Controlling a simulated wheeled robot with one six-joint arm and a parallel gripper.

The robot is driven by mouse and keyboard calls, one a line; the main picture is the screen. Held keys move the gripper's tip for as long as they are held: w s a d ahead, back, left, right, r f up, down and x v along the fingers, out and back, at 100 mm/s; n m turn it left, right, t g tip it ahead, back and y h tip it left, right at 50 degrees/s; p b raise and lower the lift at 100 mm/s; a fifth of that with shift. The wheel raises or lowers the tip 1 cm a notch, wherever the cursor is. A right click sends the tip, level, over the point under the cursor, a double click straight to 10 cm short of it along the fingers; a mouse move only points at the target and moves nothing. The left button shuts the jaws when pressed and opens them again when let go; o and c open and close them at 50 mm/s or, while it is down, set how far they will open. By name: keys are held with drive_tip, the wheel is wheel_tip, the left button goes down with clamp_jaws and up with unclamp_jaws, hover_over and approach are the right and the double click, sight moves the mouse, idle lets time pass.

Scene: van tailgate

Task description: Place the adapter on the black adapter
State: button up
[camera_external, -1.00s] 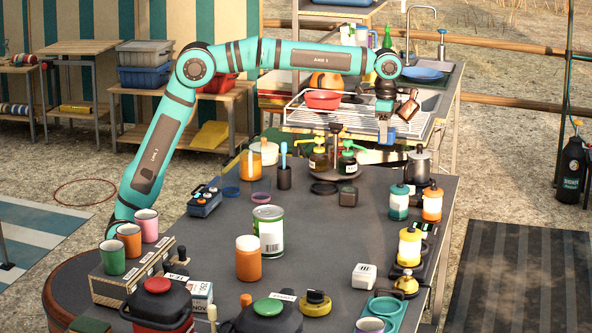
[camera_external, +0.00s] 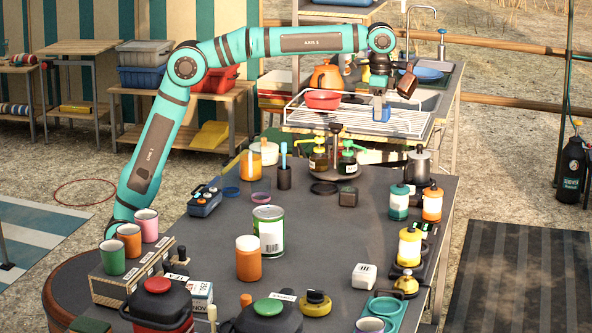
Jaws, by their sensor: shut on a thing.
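My gripper (camera_external: 381,108) is at the far end of the table, raised above it, in front of the sink and dish rack. It points down and is shut on a small blue piece, likely the adapter (camera_external: 381,114), mostly hidden by the fingers. A small dark cube (camera_external: 348,197), perhaps the black adapter, sits on the table below and to the left of my gripper, clear of it. A white cube with slots on top (camera_external: 364,276) stands nearer the front of the table.
A round stand with pump bottles (camera_external: 335,172) is behind the dark cube, with a black ring (camera_external: 324,188) beside it. A metal pot (camera_external: 418,165) and several bottles line the right edge. A tall can (camera_external: 268,231) stands mid-table.

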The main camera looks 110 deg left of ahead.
drive_tip(key=s+d, duration=0.3)
drive_tip(key=d, duration=0.5)
drive_tip(key=s+d, duration=0.2)
drive_tip(key=d, duration=0.6)
hover_over(347, 189)
wheel_tip(347, 189, down, 11)
drive_tip(key=shift+f, duration=2.1)
drive_tip(key=shift+f, duration=0.15)
drive_tip(key=o, duration=1)
wheel_tip(347, 189, up, 12)
drive_tip(key=shift+r, duration=0.2)
